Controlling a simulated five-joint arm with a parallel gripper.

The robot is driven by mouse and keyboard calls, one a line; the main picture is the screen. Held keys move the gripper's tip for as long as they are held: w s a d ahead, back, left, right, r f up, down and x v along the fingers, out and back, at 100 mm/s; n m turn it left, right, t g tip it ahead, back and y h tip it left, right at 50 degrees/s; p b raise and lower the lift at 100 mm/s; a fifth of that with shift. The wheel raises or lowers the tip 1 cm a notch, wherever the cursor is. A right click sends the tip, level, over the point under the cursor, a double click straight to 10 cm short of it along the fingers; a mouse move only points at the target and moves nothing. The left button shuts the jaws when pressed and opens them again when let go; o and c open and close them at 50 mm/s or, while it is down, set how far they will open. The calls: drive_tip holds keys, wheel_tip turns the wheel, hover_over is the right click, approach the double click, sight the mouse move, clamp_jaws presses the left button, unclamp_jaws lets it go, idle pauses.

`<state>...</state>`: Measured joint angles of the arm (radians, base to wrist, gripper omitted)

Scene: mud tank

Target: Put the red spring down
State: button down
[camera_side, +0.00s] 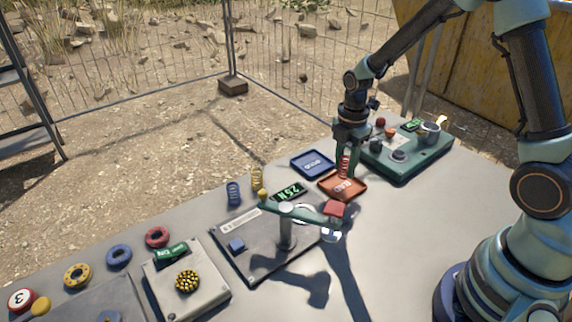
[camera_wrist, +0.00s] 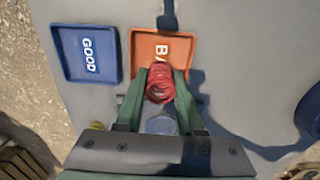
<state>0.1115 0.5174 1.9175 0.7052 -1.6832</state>
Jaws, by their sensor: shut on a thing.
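The red spring (camera_wrist: 160,83) is between the fingers of my gripper (camera_wrist: 160,95), which is shut on it. In the side view the red spring (camera_side: 344,165) hangs upright in my gripper (camera_side: 345,155), over or just behind the orange tray. The orange tray (camera_side: 352,195) has white lettering; it also shows in the wrist view (camera_wrist: 138,50), partly hidden by the spring and fingers. A blue tray (camera_side: 322,173) lies beside it and reads GOOD in the wrist view (camera_wrist: 68,70). I cannot tell whether the spring touches the orange tray.
A tester with a green lever (camera_side: 305,214) and a display (camera_side: 289,192) stands in front of the trays. A blue spring (camera_side: 233,193) and a yellow spring (camera_side: 257,178) stand left of it. A green box (camera_side: 405,165) with knobs is behind right. The table's right front is clear.

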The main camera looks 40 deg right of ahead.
sight(344, 174)
drive_tip(key=shift+f, duration=1.65)
drive_tip(key=shift+f, duration=0.1)
drive_tip(key=c, duration=0.5)
unclamp_jaws()
wheel_tip(344, 174, up, 12)
drive_tip(key=shift+r, duration=0.1)
drive_tip(key=shift+s+a+r+m+t, duration=0.85)
drive_tip(key=shift+s+r+m, duration=1.05)
drive_tip(key=shift+m, duration=1.1)
drive_tip(key=shift+s+a+r+m+t, duration=0.85)
drive_tip(key=shift+s+r+m, duration=1.1)
drive_tip(key=shift+m, duration=1.05)
drive_tip(key=shift+s+a+r+m+t, duration=0.55)
drive_tip(key=shift+s+r+m+t, duration=0.55)
drive_tip(key=shift+s+r+m, duration=1.35)
